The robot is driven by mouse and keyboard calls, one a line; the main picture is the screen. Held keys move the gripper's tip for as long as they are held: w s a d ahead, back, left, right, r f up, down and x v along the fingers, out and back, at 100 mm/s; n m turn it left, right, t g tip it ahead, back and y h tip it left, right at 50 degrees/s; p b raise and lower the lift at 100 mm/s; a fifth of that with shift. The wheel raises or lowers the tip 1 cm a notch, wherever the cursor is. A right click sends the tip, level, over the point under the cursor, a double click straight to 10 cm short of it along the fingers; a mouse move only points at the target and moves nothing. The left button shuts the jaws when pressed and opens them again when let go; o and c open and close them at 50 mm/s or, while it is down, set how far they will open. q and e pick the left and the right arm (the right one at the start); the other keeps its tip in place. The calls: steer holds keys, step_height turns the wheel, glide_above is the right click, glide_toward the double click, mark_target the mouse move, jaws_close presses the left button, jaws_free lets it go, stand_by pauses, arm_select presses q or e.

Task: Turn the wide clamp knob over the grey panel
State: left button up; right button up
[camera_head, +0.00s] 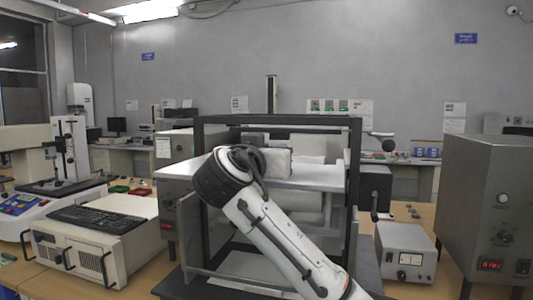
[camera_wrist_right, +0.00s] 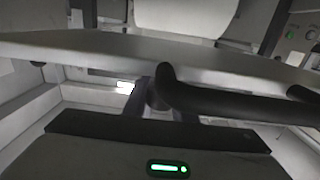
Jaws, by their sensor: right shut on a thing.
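A light grey panel (camera_head: 315,176) lies level across the dark frame in the head view. In the right wrist view the panel (camera_wrist_right: 90,47) crosses the upper picture as a pale slab. A black, wide bar-shaped knob (camera_wrist_right: 235,103) runs to the right in front of the panel, with a rounded end near the middle. My right gripper (camera_wrist_right: 165,105) is shut on the knob; its fingers are largely hidden behind it. In the head view my right arm reaches up to the panel, and its wrist hides the grip. My left gripper is not in view.
A dark open frame (camera_head: 355,140) surrounds the panel, with posts close to my arm. A white-grey block (camera_head: 277,162) is just behind my wrist. A keyboard (camera_head: 97,218) on a cream box is to the left; a grey meter box (camera_head: 405,250) and tall cabinet (camera_head: 490,205) are to the right.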

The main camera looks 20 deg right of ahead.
steer(key=m+g+h, duration=0.2)
steer(key=m+g+h+p, duration=0.1)
steer(key=shift+s+d+h, duration=0.3)
steer(key=shift+s+d, duration=0.05)
steer(key=shift+s+d+m+g+h+p, duration=0.15)
steer(key=shift+m+g+h+p, duration=0.1)
steer(key=shift+m+g+h, duration=0.35)
steer(key=shift+s+d+m+g+h+p, duration=0.15)
steer(key=shift+m+g, duration=0.25)
steer(key=shift+g, duration=0.4)
steer(key=o, duration=1)
steer(key=shift+o, duration=0.2)
